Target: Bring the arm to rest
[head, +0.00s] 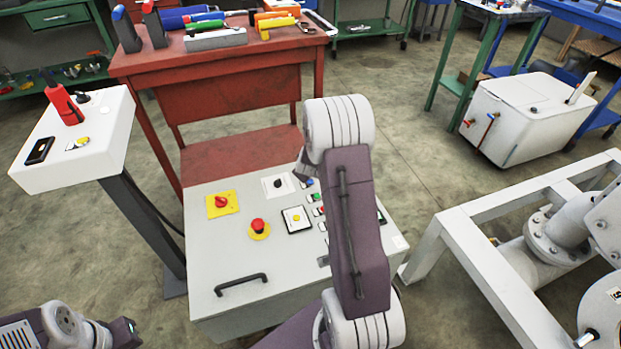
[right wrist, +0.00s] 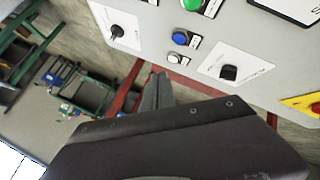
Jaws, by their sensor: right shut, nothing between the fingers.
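My right arm (head: 350,220) rises in front of the grey control cabinet (head: 215,290) in the head view and covers part of its panel. My right gripper (right wrist: 157,90) shows in the right wrist view, shut and empty, close to the panel face with its knobs and buttons. I cannot tell whether it touches the panel.
The panel carries a red emergency button (head: 258,226), a yellow-backed red switch (head: 221,202) and a handle (head: 241,284). A white pedestal box (head: 105,125) stands left. A red tool table (head: 230,65) is behind. A white pipe frame (head: 480,265) stands right, with open floor beyond.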

